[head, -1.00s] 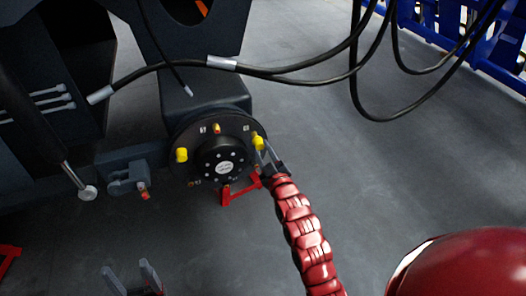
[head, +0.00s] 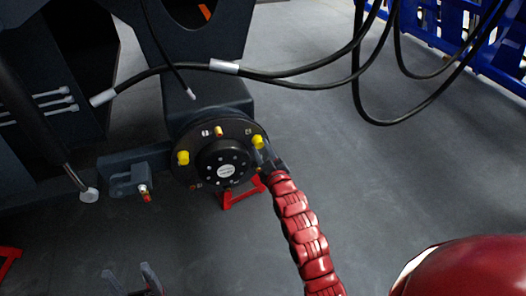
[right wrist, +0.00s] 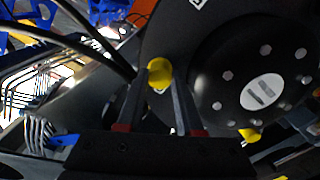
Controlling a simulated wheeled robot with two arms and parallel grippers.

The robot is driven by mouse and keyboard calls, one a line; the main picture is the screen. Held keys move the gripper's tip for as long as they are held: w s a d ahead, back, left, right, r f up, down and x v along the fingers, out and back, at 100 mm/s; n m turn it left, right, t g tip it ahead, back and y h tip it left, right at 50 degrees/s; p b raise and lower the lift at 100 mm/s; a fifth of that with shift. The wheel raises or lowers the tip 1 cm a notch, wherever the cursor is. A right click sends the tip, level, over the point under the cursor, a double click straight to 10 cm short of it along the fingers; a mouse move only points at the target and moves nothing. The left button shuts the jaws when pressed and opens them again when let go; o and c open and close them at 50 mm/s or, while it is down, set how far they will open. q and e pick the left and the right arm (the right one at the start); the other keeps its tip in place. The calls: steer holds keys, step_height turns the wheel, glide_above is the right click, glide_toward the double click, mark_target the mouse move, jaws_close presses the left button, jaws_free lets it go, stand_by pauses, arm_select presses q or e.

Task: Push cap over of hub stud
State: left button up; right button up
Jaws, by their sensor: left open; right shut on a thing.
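The round black hub (head: 210,176) has a pale centre label and shows at the middle left of the head view. A yellow cap (head: 257,142) is at its upper right rim, where my right gripper (head: 262,157) reaches in from below right. In the right wrist view my right gripper (right wrist: 164,82) is shut on this yellow cap (right wrist: 159,74), held at the fingertips against the hub rim. Whether a stud is inside it is hidden. Another yellow cap (head: 183,158) sits on the hub's left side. An orange-tipped stud (head: 218,131) is at the top. My left gripper (head: 130,280) is open and empty at the bottom left.
Black hoses (head: 290,72) hang across the space above and right of the hub. A red stand (head: 240,191) is below it. The dark chassis (head: 205,95) rises behind. Blue racks (head: 490,40) stand at the far right. The grey floor at right is clear.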

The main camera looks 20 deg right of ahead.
steer(key=shift+w, duration=0.5)
steer(key=o, duration=1.1)
steer(key=shift+c, duration=0.2)
steer(key=shift+s, duration=0.15)
steer(key=s+p, duration=0.1)
steer(key=s, duration=0.3)
steer(key=shift+r+p, duration=0.1)
steer(key=shift+p, duration=0.3)
steer(key=shift+s, duration=0.4)
